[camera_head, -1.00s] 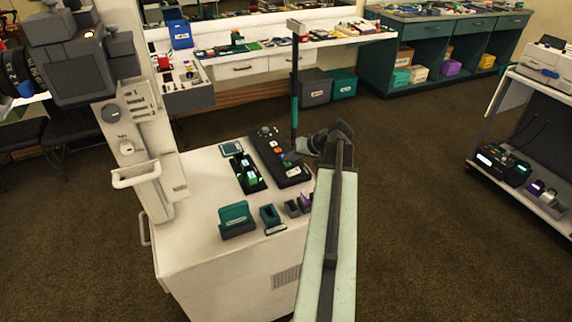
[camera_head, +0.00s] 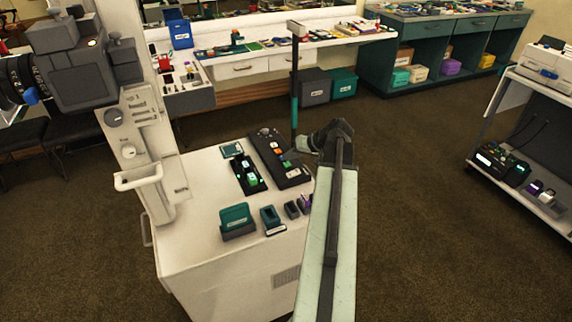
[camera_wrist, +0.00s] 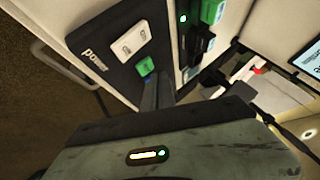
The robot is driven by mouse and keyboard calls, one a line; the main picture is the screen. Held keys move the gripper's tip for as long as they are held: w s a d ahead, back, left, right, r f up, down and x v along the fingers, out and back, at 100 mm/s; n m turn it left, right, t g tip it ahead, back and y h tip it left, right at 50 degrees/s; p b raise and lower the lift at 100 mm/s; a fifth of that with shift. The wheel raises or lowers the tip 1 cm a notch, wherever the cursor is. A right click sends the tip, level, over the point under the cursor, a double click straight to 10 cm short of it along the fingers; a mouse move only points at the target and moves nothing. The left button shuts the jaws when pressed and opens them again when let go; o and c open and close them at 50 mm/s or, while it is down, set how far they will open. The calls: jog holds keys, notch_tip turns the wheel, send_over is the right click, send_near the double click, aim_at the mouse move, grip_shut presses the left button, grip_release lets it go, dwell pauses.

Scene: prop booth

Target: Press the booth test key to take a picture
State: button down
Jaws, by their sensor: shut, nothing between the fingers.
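A black key panel (camera_head: 268,150) lies on the white cabinet top, with a round knob and several coloured keys. In the wrist view the panel (camera_wrist: 105,65) shows printed letters, a white key (camera_wrist: 132,40) and a green key (camera_wrist: 146,66). My gripper (camera_wrist: 157,90) is shut and empty, its tips close beside the green key. I cannot tell whether they touch the panel. In the head view my gripper (camera_head: 303,146) is at the panel's right side, partly hidden by my wrist. Which key is the test key cannot be read.
A smaller black unit (camera_head: 246,174) with lit green keys stands left of the panel. A teal box (camera_head: 236,221) and small holders stand nearer on the white cabinet (camera_head: 190,245). A large camera (camera_head: 85,62) on a column stands at the left. Open carpet lies to the right.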

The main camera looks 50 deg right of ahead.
aim_at(290, 165)
jog(key=shift+r+p, duration=2.55)
jog(key=shift+r, duration=0.1)
jog(key=shift+f, duration=0.15)
jog(key=shift+s, duration=0.1)
